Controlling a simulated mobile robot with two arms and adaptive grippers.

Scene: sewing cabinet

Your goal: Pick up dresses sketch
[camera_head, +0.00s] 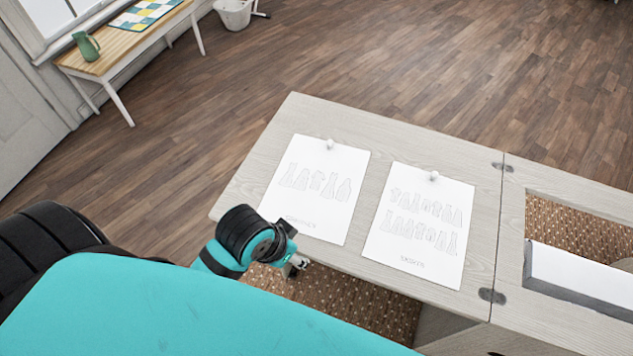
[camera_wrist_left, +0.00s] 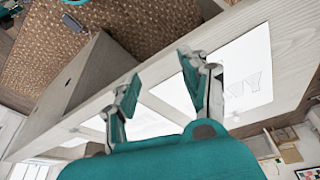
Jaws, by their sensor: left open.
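Two white sketch sheets lie flat on the pale wooden cabinet top. The left sheet (camera_head: 315,190) shows one row of garment drawings, and the right sheet (camera_head: 419,224) shows two rows. Their captions are too small to read surely, so I cannot tell which is the dresses sketch. Each has a small white knob at its top edge. My left gripper (camera_head: 296,266) is at the cabinet's near edge, just below the left sheet in the head view. In the left wrist view the gripper (camera_wrist_left: 158,90) is open and empty, with sheets (camera_wrist_left: 246,80) beyond its fingers. My right gripper is not in view.
The cabinet top (camera_head: 262,160) has hinges (camera_head: 491,296) and a right-hand leaf with an opening holding a white-topped object (camera_head: 580,272). A patterned rug (camera_head: 350,300) lies below. A side table (camera_head: 95,62) with a green jug (camera_head: 86,46) stands far left. Open wooden floor lies behind.

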